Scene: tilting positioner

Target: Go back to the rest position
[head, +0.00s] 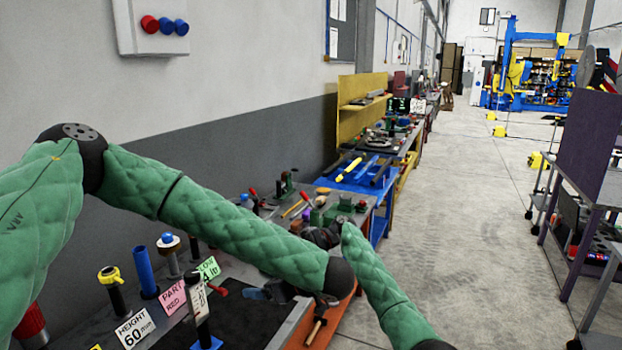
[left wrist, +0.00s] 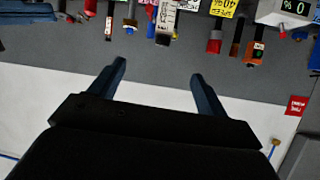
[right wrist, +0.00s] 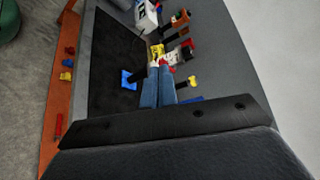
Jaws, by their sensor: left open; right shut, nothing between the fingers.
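My left arm crosses the head view from the left, over the near bench. Its gripper (head: 268,291) shows small and partly hidden below the forearm. In the left wrist view the left gripper (left wrist: 158,69) has its two blue fingers wide apart with nothing between them. A row of bench tools lies beyond the fingertips. In the right wrist view the right gripper (right wrist: 166,70) has its fingers together and holds nothing. It is over the bench by a black mat (right wrist: 112,65) and a blue-based stand (right wrist: 129,78). I cannot clearly make out the right gripper in the head view.
The near bench carries a HEIGHT 60 card (head: 134,329), a pink card (head: 171,298), a blue cylinder (head: 145,271) and a yellow-topped post (head: 110,278). A wall box (head: 150,27) with buttons is above. A purple-panelled rack (head: 588,135) stands right. The aisle floor (head: 480,200) is clear.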

